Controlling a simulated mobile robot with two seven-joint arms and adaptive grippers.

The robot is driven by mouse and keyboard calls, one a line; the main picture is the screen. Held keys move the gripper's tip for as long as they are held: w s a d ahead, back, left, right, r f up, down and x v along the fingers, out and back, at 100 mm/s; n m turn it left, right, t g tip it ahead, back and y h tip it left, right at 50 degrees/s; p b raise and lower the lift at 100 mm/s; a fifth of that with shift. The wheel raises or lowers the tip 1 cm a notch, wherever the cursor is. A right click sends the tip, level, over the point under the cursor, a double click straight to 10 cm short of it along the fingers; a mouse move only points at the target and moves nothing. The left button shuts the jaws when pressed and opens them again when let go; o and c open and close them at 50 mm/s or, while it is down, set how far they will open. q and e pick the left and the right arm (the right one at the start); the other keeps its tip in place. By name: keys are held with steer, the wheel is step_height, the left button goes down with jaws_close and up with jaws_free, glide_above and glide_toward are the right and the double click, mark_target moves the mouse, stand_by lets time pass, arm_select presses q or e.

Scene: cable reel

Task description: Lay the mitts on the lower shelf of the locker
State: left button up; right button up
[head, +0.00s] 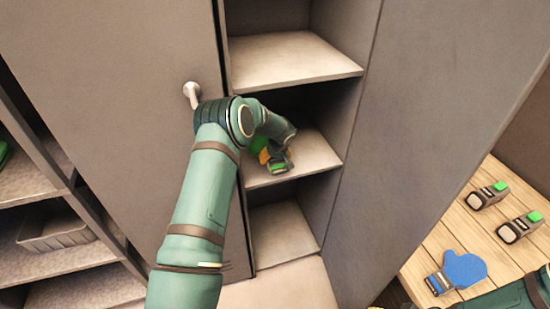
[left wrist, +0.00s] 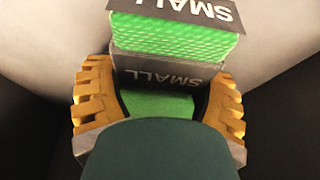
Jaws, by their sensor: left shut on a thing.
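The open locker bay has an upper shelf (head: 290,58), a shelf below it (head: 318,155) and a floor level (head: 280,235). My left gripper (head: 277,158) is inside the bay, low over the middle one of these levels. In the left wrist view its yellow fingers (left wrist: 160,105) are shut on a green mitt (left wrist: 160,106) with a dark cuff marked SMALL. More green cloth and a second SMALL band (left wrist: 175,15) show beyond; I cannot tell whether that is a second mitt. A blue mitt (head: 466,270) with a dark cuff lies on the wooden table.
Open shelves with a grey bin (head: 55,232) are at far left. Two boxy items with green tops (head: 487,195) (head: 520,227) stand on the table (head: 425,262). My right arm shows at bottom right.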

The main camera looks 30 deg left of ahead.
arm_select(q)
steer(key=shift+f, duration=0.1)
steer(key=o, duration=1.2)
